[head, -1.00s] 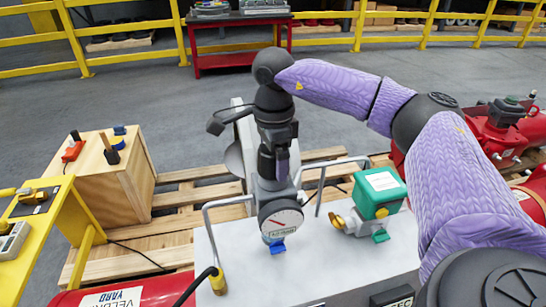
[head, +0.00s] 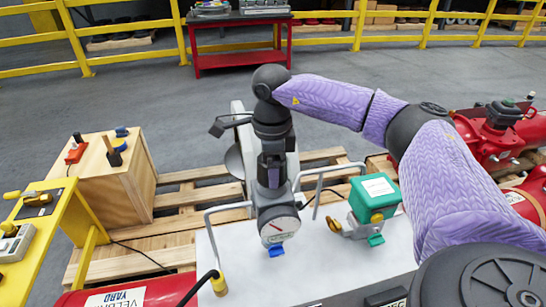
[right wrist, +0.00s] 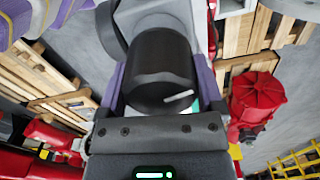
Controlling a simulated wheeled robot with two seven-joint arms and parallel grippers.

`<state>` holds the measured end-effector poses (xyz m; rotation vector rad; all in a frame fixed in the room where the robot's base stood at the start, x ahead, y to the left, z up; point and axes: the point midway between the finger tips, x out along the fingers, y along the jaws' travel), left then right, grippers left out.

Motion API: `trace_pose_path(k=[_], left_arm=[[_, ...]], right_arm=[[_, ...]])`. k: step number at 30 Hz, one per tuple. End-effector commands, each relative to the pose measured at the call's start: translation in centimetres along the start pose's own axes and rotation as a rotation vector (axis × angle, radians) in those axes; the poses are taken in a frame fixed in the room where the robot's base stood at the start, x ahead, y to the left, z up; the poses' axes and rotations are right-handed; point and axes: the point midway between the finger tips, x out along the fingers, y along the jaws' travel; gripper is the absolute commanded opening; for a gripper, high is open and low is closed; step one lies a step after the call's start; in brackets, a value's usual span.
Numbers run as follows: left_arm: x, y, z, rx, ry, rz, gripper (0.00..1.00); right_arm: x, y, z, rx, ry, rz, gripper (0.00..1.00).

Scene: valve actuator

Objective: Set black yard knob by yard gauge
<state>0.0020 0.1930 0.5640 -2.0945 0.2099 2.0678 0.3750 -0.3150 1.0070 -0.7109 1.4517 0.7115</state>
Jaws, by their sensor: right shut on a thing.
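The black yard knob (right wrist: 160,62) fills the middle of the right wrist view, with a white pointer line on its face. My right gripper (right wrist: 160,90) has its purple fingers on either side of the knob and is shut on it. In the head view the right gripper (head: 272,172) comes down from above, just behind the yard gauge. The yard gauge (head: 280,229) is a round white dial with a red needle, above a blue tag; its exact reading is too small to tell. The knob is hidden in the head view. My left gripper is not in view.
A green box with a white label (head: 373,194) and a yellow fitting stands right of the gauge on the pale bench top (head: 330,262). Grey bent handrails flank the gauge. A wooden crate (head: 108,182) and yellow stand (head: 60,232) are at left. A red cylinder lies below left.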

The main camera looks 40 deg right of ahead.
Motion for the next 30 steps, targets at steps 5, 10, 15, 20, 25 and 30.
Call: trace_pose_path(k=[5, 10, 15, 20, 25, 30], left_arm=[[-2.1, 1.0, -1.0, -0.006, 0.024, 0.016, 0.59], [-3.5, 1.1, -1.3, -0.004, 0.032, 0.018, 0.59], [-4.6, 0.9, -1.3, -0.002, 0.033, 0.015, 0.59], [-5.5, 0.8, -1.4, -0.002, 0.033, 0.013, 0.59], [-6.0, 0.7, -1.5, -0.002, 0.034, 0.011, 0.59], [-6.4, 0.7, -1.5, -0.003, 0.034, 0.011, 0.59]], right_arm=[[-0.5, 0.1, 0.0, 0.166, 0.000, 0.002, 0.27], [-0.5, 0.0, 0.0, 0.324, 0.000, 0.001, 0.27], [-0.4, 0.0, 0.0, 0.466, 0.000, 0.001, 0.27], [-0.3, 0.0, 0.0, 0.576, -0.001, -0.001, 0.27], [-0.2, 0.0, 0.0, 0.660, -0.001, 0.000, 0.27], [-0.2, -0.1, 0.0, 0.712, -0.003, -0.002, 0.27]])
